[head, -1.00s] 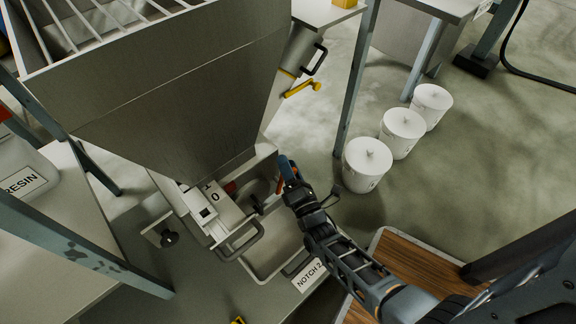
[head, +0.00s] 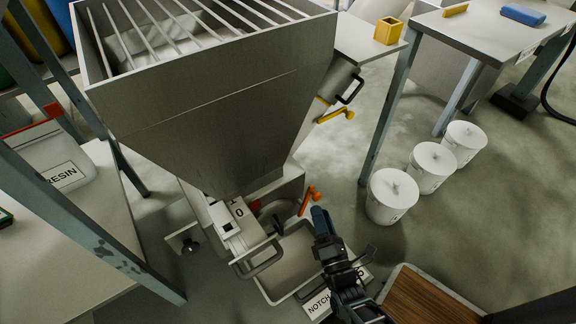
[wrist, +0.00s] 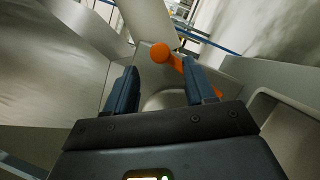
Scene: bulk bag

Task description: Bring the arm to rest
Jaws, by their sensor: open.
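My gripper (head: 318,214) is in the lower middle of the head view, over the right part of the metal tray below the hopper. In the wrist view its two blue fingers (wrist: 160,88) are spread apart with nothing held between them. An orange lever (head: 309,200) with a round knob is just left of the fingertips in the head view. The lever (wrist: 163,54) also shows in the wrist view, its knob beyond the gap and its arm passing behind the right finger. I cannot tell whether the finger touches it.
The large grey hopper (head: 210,110) stands left of my gripper. The tray (head: 272,290) with a handle sits beneath it. Several white lidded buckets (head: 392,196) stand on the floor to the right. Open floor lies farther right.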

